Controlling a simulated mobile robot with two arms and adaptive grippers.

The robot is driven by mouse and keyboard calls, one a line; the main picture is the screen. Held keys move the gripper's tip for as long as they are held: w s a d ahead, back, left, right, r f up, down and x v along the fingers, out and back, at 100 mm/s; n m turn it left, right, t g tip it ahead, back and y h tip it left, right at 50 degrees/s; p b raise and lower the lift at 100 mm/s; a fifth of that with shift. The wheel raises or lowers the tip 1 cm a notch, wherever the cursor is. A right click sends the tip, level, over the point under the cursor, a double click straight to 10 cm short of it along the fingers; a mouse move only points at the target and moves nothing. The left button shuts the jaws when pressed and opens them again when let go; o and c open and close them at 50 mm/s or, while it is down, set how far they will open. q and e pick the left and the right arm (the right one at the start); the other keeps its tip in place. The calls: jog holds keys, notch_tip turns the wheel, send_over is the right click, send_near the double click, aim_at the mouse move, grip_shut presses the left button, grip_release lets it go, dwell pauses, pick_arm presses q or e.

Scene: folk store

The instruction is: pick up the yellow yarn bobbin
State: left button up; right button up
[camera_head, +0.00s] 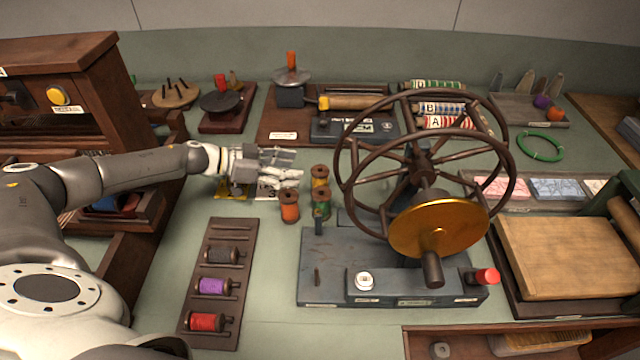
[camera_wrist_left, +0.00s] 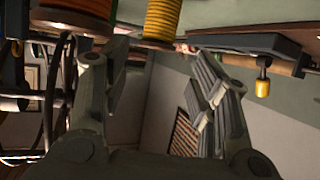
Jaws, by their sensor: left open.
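The yellow yarn bobbin (camera_head: 320,174) stands upright on the green table, behind a green bobbin (camera_head: 321,204) and close to an orange bobbin (camera_head: 289,206). My left gripper (camera_head: 294,168) reaches in from the left, low over the table, with its fingertips just left of the yellow bobbin. In the left wrist view the yellow bobbin (camera_wrist_left: 163,18) shows at the top, ahead of and between the two spread fingers of the left gripper (camera_wrist_left: 160,52). The gripper is open and empty. My right gripper is not in view.
A machine with a large spoked wheel (camera_head: 425,160) stands just right of the bobbins. A wooden rack (camera_head: 215,275) with dark, purple and red spools lies in front. A numbered card (camera_head: 266,192) lies under the gripper. Table between rack and machine is clear.

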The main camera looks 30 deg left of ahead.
aim_at(315, 170)
pick_arm(q)
jog(key=x, duration=0.3)
jog(key=shift+w+d, duration=0.2)
jog(key=shift+p+x, duration=0.7)
jog(key=shift+x, duration=2)
jog(key=shift+s+d+r, duration=0.1)
jog(key=shift+c, duration=0.4)
jog(key=c, duration=0.7)
